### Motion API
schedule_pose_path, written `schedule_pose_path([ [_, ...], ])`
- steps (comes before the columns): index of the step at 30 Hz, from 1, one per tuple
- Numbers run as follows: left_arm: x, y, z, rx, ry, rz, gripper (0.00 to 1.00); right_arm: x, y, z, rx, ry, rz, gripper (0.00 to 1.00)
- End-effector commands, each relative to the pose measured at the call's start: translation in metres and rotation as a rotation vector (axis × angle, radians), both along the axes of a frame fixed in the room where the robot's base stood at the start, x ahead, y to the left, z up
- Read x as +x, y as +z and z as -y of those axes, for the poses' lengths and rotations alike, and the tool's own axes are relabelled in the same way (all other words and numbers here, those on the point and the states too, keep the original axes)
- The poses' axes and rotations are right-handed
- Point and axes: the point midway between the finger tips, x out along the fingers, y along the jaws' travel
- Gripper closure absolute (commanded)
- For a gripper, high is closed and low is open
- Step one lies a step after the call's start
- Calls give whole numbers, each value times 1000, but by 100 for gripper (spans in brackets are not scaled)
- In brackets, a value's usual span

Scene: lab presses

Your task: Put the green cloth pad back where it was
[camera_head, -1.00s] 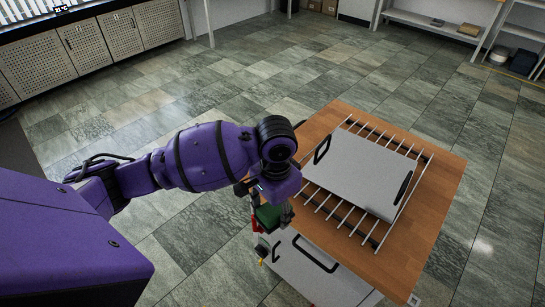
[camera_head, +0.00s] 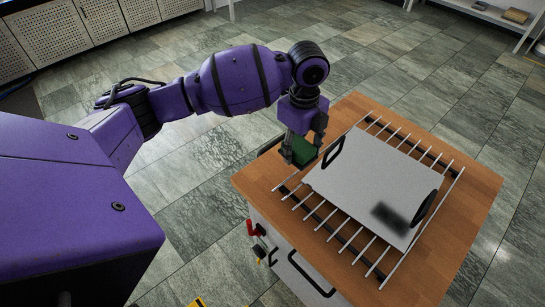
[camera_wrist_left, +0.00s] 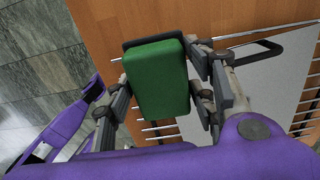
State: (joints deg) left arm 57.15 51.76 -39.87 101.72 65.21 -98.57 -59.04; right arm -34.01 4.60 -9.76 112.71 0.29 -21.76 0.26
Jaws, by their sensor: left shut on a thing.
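The green cloth pad (camera_head: 303,151) is held between the fingers of my left gripper (camera_head: 304,150), over the left side of the wooden table top (camera_head: 262,180). In the left wrist view the pad (camera_wrist_left: 157,80) fills the space between the fingers, with a dark edge (camera_wrist_left: 150,42) at its far end. The left gripper is shut on it. The pad appears to be above the wood beside the wire rack; I cannot tell if it touches. My right gripper is not in view.
A wire rack (camera_head: 378,283) on the table carries a grey plate (camera_head: 365,180) with black handles. The table front has a black handle (camera_head: 312,280) and a red lever (camera_head: 251,228). Bare wood shows along the table's right side. Tiled floor (camera_head: 200,180) surrounds the table.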

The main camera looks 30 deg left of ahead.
Motion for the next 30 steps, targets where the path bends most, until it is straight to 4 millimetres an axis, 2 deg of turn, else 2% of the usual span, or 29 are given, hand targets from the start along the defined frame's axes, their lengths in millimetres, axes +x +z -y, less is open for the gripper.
schedule_pose_path([
  [1,1,-5,-15,3,7,0,77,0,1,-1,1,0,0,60],
  [3,3,-13,-32,2,7,0,77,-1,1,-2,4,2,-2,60],
  [6,4,-34,-48,0,4,-4,77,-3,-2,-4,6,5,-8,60],
  [10,6,-53,-63,0,4,-2,77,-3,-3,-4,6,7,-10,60],
  [19,8,-72,-78,0,3,-1,77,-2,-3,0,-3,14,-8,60],
  [25,8,-101,-79,0,1,-1,77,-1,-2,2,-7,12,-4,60],
  [30,9,-103,-79,-1,0,2,77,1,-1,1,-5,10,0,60],
])
